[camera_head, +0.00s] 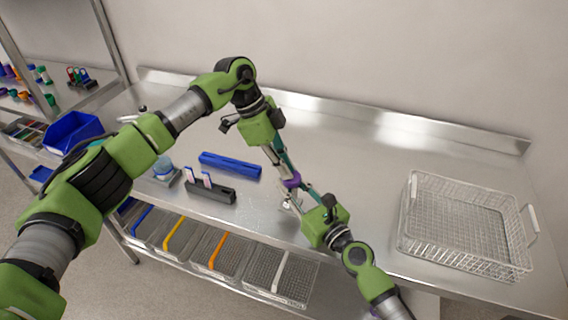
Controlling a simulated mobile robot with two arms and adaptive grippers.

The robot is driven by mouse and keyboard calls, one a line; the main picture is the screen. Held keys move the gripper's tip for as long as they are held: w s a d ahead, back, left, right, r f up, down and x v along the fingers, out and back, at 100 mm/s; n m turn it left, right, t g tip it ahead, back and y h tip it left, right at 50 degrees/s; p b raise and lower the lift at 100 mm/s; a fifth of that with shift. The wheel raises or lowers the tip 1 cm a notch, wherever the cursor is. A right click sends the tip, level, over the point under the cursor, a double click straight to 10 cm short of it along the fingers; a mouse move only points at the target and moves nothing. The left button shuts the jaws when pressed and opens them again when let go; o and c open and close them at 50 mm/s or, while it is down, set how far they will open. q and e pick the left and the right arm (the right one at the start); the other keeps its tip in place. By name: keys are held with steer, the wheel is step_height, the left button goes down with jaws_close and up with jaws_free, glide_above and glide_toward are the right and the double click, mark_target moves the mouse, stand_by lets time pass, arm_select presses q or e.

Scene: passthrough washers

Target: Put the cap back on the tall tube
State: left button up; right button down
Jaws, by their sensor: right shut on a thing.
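A purple piece (291,182), which looks like the cap, sits between my two grippers near the middle of the table. My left gripper (285,168) reaches down from above, and its fingers end just above the purple piece. Whether they are open or shut is unclear. My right gripper (302,190) comes from the lower right and is shut at the purple piece. I cannot make out the tall tube clearly. It may be hidden among the fingers of the two grippers.
A black rack (212,193) with two small upright items stands left of the grippers, behind it a long blue block (230,165). A light-blue-topped container (163,168) is farther left. A wire basket (465,225) stands at right.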

arm_select(q)
steer(key=shift+f, duration=0.2)
arm_select(e)
steer(key=shift+r, duration=0.1)
arm_select(q)
steer(key=shift+r, duration=0.1)
steer(key=v, duration=0.4)
steer(key=shift+d, duration=0.1)
arm_select(e)
steer(key=c, duration=1.6)
jaws_free()
steer(key=shift+c, duration=0.2)
steer(key=v, duration=1.2)
